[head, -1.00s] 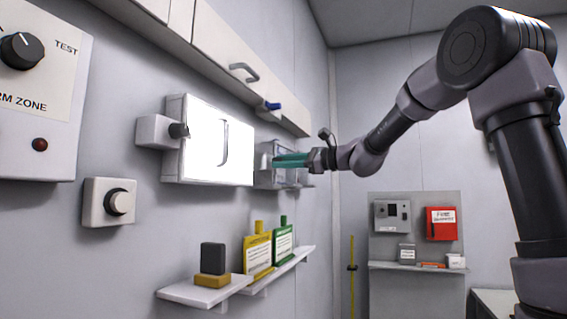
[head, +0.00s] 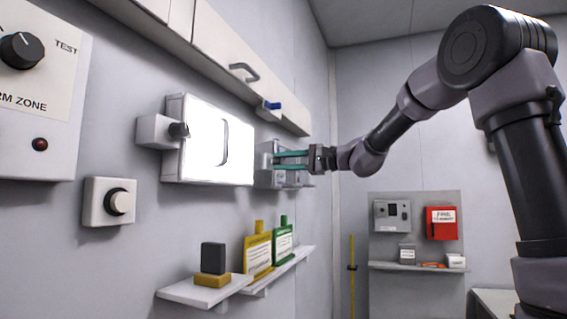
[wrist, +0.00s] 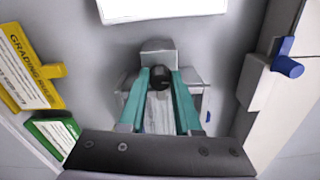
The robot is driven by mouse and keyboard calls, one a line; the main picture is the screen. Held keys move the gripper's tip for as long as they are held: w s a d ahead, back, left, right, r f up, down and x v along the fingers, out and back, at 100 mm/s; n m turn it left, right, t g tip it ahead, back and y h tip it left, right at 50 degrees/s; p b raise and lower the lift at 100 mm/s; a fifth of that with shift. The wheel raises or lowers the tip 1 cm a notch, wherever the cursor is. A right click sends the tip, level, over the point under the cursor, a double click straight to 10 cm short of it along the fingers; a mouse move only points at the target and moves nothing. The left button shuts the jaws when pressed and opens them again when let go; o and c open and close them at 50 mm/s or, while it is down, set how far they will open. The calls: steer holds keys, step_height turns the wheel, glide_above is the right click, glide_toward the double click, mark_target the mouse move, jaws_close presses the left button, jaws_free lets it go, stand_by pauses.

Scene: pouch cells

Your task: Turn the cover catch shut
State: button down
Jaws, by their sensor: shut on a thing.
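The white cover (head: 205,140) with a dark bar handle is on the wall, and its edge shows at the top of the wrist view (wrist: 160,8). A dark catch knob (wrist: 160,77) stands on a grey block (wrist: 157,47) beside the cover's right side as the head view has it. My gripper (wrist: 160,82) has its two teal fingers on either side of this knob and is shut on it. The fingers also show in the head view (head: 290,160), where they hide the knob. A grey ribbed surface shows between the fingers.
A grey block with another dark knob (head: 178,130) is at the cover's left. A cabinet with a blue lever (head: 272,105) is above. Yellow (head: 258,252) and green (head: 283,243) labelled items stand on a shelf (head: 205,292) below.

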stand_by(0.3)
steer(key=c, duration=0.6)
jaws_free()
steer(key=shift+d, duration=0.1)
steer(key=v, duration=1)
steer(key=shift+d, duration=0.35)
steer(key=shift+s, duration=0.15)
